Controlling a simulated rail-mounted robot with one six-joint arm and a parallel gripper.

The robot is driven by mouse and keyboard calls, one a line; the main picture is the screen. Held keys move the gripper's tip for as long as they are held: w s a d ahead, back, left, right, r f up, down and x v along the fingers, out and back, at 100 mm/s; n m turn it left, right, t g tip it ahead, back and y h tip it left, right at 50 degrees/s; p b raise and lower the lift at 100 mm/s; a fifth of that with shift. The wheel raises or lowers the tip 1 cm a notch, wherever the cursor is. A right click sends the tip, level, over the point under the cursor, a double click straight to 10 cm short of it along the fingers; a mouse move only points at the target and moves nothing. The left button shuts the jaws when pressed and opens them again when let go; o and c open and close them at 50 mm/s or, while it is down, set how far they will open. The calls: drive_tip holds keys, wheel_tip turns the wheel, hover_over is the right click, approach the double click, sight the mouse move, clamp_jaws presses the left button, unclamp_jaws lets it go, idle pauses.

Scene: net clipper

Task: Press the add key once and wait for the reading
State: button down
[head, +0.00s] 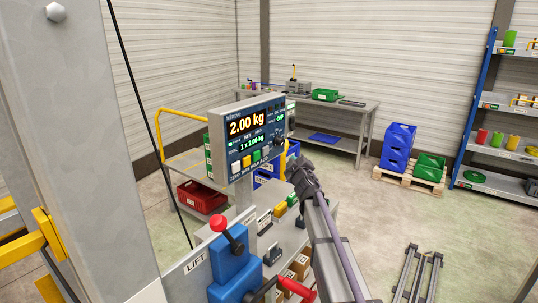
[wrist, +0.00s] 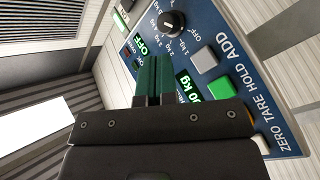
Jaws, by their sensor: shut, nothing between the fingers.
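The indicator box (head: 243,137) stands on the bench in the head view, its lit display (head: 246,123) reading "2.00 kg". A smaller green line reads "1 x 2.00 kg". Below is a row of white, yellow, green and grey keys. The grey add key (head: 266,150) is at the right end; in the wrist view it is the grey key (wrist: 204,60) beside the word ADD. My gripper (head: 294,164) is just right of the box. Its shut, empty fingers (wrist: 152,77) show in front of the panel, left of the add key and apart from it in the picture.
A dial knob (wrist: 172,25) is above the add key in the wrist view, and the green hold key (wrist: 221,87) is below it. A red-topped lever (head: 219,224) stands in front of the box. Blue crates (head: 398,146) sit on a pallet behind.

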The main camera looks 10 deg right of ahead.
sight(272, 154)
drive_tip(key=w+a, duration=0.6)
drive_tip(key=shift+a, duration=0.25)
idle(2.1)
drive_tip(key=shift+w+a, duration=0.25)
drive_tip(key=shift+a, duration=0.05)
drive_tip(key=shift+w+a, duration=0.25)
drive_tip(key=shift+a, duration=0.05)
idle(0.6)
drive_tip(key=shift+s+d, duration=0.55)
drive_tip(key=shift+d, duration=0.05)
idle(0.3)
